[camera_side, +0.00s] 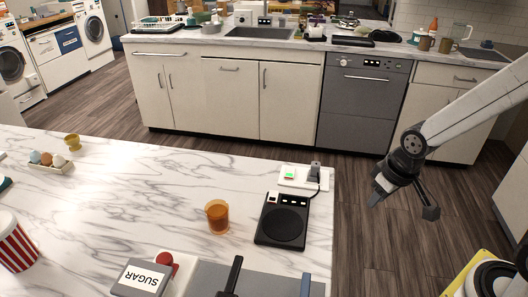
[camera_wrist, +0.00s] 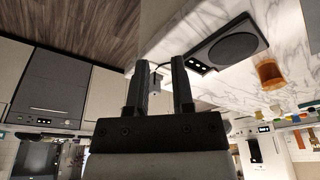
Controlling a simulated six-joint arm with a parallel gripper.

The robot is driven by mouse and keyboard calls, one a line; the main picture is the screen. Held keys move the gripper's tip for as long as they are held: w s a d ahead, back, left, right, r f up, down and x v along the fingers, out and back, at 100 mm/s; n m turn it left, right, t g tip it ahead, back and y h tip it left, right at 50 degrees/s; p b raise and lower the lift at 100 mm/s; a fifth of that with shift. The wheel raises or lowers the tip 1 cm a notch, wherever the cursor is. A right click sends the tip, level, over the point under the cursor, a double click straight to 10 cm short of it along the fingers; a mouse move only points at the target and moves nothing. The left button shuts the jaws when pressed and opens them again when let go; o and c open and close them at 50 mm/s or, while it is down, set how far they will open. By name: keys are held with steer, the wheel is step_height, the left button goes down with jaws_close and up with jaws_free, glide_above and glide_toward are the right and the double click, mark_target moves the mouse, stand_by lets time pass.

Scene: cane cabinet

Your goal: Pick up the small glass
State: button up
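The small glass (camera_side: 217,217) is an amber tumbler standing upright on the white marble counter, left of the black hot plate. It also shows in the wrist view (camera_wrist: 270,75) at the right, beyond the hot plate. My gripper (camera_side: 378,194) hangs in the air past the counter's right edge, well to the right of the glass and apart from it. In the wrist view its two black fingers (camera_wrist: 158,68) are spread with a gap between them. Nothing is held between them.
The black hot plate (camera_side: 283,221) lies between my gripper and the glass, with a white socket block (camera_side: 302,176) behind it. A sugar box (camera_side: 143,278), red striped cup (camera_side: 15,244), egg tray (camera_side: 50,163) and yellow cup (camera_side: 72,141) are further left. Counter around the glass is clear.

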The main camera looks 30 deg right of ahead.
mark_target(219, 214)
steer(key=o, duration=0.8)
steer(key=shift+o, duration=0.2)
